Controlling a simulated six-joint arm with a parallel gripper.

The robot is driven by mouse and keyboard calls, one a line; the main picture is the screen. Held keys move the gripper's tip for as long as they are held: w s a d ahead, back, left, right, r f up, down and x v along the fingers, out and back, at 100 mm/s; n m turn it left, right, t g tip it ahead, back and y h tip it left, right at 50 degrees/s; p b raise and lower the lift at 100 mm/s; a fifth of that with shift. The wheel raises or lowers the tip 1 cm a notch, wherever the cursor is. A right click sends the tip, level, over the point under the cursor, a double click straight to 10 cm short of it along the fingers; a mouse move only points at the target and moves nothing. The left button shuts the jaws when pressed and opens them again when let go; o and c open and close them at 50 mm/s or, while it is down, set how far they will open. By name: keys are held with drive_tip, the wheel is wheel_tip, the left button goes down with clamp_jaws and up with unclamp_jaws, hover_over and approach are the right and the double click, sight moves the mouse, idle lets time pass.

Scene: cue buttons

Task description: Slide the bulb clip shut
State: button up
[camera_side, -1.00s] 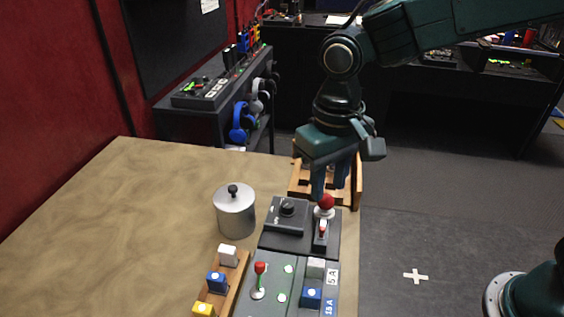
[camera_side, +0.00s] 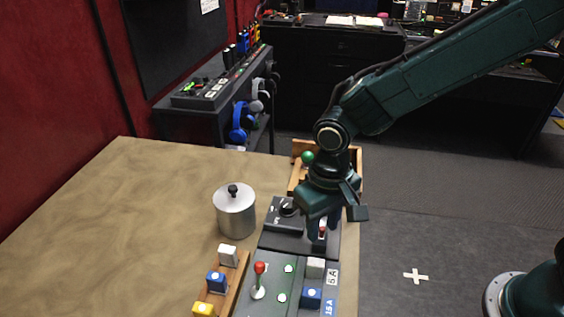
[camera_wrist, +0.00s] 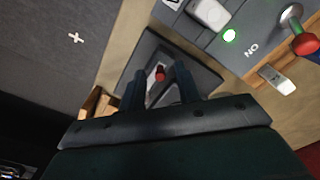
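The dark clip base (camera_side: 292,243) lies at the far end of the grey panel. The clip's small red-tipped lever (camera_side: 322,230) shows just beneath my gripper (camera_side: 325,228). In the wrist view the red tip (camera_wrist: 160,72) sits between the two fingers of my gripper (camera_wrist: 161,72), with a visible gap on each side. The fingers are apart, and I see no firm hold. The red bulb seen earlier above the lever is hidden behind my gripper in the side view. A green ball (camera_side: 308,158) shows in the wooden rack (camera_side: 299,180) behind.
A lidded metal pot (camera_side: 235,213) stands left of the clip base. A wooden strip (camera_side: 238,268) with white, blue and yellow blocks lies nearer. The grey panel (camera_side: 270,300) carries a red-knobbed lever (camera_side: 260,280) and buttons. The table's left side is clear.

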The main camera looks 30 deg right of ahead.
clamp_jaws()
drive_tip(key=shift+w+d, duration=0.75)
unclamp_jaws()
drive_tip(key=shift+r, duration=0.15)
